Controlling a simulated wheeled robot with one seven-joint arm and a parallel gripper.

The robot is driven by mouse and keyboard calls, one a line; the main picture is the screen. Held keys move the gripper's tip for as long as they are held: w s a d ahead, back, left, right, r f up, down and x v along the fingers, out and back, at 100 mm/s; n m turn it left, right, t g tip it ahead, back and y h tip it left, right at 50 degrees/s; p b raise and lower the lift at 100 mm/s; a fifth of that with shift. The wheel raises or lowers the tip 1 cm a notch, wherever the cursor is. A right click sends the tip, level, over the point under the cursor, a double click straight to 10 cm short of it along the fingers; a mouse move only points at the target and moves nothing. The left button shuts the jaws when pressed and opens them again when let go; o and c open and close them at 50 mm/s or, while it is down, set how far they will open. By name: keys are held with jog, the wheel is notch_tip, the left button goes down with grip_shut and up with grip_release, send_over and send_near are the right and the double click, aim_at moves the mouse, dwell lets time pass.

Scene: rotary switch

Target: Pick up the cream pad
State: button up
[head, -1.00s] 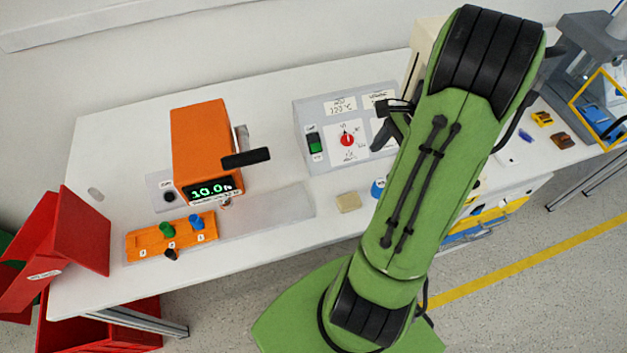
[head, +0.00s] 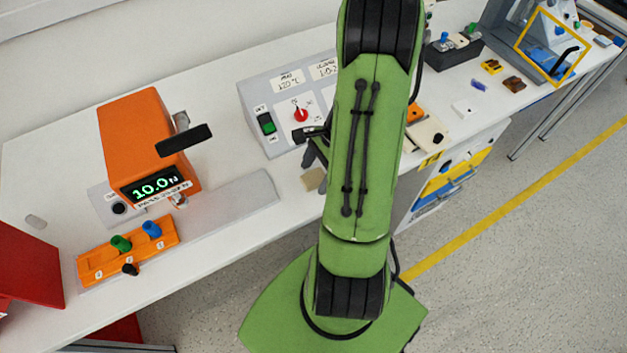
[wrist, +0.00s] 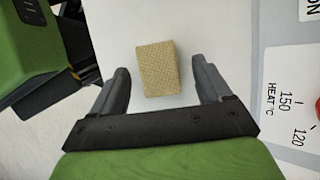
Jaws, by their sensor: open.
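The cream pad (wrist: 159,69) is a small tan block with a fine textured surface, lying on the white table. In the wrist view it sits just beyond and between the fingertips of my open gripper (wrist: 160,82), with a gap on both sides. In the head view the pad (head: 312,181) shows near the table's front edge, partly hidden by my gripper (head: 316,165) and my green arm. Nothing is held.
The grey control box (head: 262,112) with a red knob stands behind the pad. An orange press (head: 146,140) and an orange holder with pegs (head: 105,262) stand at left. A white block (head: 425,135) is right of my arm.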

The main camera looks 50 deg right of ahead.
aim_at(318, 174)
jog(key=shift+r, duration=0.1)
jog(key=shift+c, duration=0.2)
jog(key=c, duration=1.1)
notch_tip(318, 174, up, 10)
jog(key=p, duration=0.3)
jog(key=shift+p, duration=0.35)
jog(key=o, duration=0.4)
jog(key=c, duration=0.3)
